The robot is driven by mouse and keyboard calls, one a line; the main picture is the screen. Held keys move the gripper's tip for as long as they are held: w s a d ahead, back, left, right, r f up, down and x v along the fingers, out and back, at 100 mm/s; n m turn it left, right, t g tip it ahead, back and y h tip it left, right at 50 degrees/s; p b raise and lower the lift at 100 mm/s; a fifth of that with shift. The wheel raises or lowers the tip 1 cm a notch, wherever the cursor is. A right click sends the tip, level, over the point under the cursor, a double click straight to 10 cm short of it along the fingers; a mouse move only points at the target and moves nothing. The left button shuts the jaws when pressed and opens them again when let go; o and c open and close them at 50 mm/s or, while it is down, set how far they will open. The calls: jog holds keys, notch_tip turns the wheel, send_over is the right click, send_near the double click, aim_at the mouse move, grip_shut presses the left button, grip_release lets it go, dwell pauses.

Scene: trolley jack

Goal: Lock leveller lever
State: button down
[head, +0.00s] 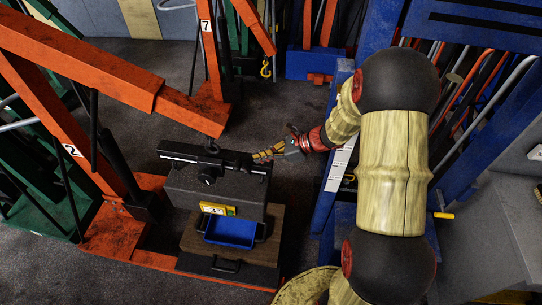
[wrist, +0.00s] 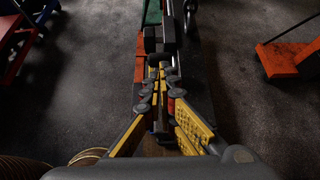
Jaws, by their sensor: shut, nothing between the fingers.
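The leveller (head: 225,161) is a long black bar lying across the top of a dark grey block, under the tip of the orange crane boom. My gripper (head: 258,157), with yellow and black fingers, is at the right end of the bar. In the wrist view my gripper (wrist: 158,70) is shut and empty, its fingertips over or against the dark bar. I cannot tell whether they touch it. The lever cannot be clearly picked out; the fingers may hide it.
The orange crane boom (head: 110,72) comes in from the upper left and ends above the bar. A blue tray (head: 230,231) sits before the grey block (head: 205,185). Blue racking (head: 342,150) with hanging tools stands close on the right. Dark floor is open behind the bar.

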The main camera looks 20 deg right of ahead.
aim_at(238, 164)
jog(key=b+x, duration=0.1)
jog(key=x, duration=0.5)
jog(key=shift+w+a+f, duration=0.1)
jog(key=shift+a+f, duration=0.05)
jog(key=shift+a, duration=0.05)
jog(key=shift+w+a+r+g+p, duration=0.15)
jog(key=shift+a+r+g+p, duration=0.15)
jog(key=shift+p, duration=0.7)
jog(key=shift+w+a+g+h+p, duration=0.4)
jog(key=shift+h+p, duration=0.3)
jog(key=shift+p, duration=0.45)
jog(key=shift+w+a+f+h+p, duration=0.1)
jog(key=shift+a+f+h+p, duration=0.2)
jog(key=shift+p, duration=0.35)
jog(key=shift+w+a+f, duration=0.25)
jog(key=shift+w+a, duration=0.05)
jog(key=shift+a, duration=0.15)
jog(key=shift+d+r, duration=0.1)
jog(key=shift+r, duration=0.1)
